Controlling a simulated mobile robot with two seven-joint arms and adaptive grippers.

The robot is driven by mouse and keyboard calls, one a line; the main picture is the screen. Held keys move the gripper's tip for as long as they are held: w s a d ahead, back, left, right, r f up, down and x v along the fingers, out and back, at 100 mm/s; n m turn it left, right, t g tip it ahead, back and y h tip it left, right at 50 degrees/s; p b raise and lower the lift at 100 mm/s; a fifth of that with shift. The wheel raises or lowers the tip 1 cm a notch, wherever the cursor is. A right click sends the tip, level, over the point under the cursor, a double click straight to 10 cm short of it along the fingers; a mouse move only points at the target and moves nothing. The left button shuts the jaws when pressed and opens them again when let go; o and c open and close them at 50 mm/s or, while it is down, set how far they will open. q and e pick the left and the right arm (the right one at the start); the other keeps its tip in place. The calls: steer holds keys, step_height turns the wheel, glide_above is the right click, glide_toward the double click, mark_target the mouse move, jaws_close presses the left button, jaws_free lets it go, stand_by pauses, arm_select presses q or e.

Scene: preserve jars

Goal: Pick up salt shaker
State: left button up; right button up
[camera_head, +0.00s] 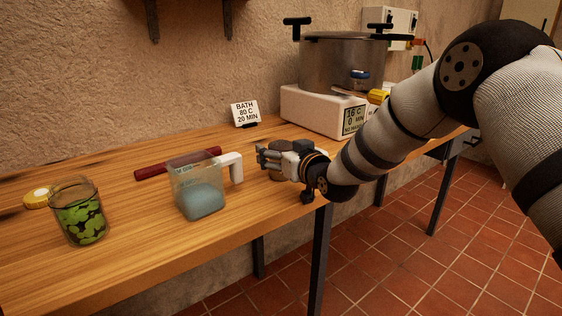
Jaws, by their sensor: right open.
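My right gripper (264,157) is open above the front part of the wooden table, its fingers pointing left. A grey-brown rounded thing (278,146) shows just behind and below its fingers. It is mostly hidden by the gripper, and I cannot tell for sure that it is the salt shaker, or whether the fingers are around it or in front of it. No other thing in view looks clearly like a salt shaker. My left gripper is not in view.
On the table (130,262), a clear jug (198,190) with blue contents stands left of the gripper. Further left are a jar of green pieces (80,215) and a yellow lid (38,197).

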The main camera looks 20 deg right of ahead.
steer(key=c, duration=1.6)
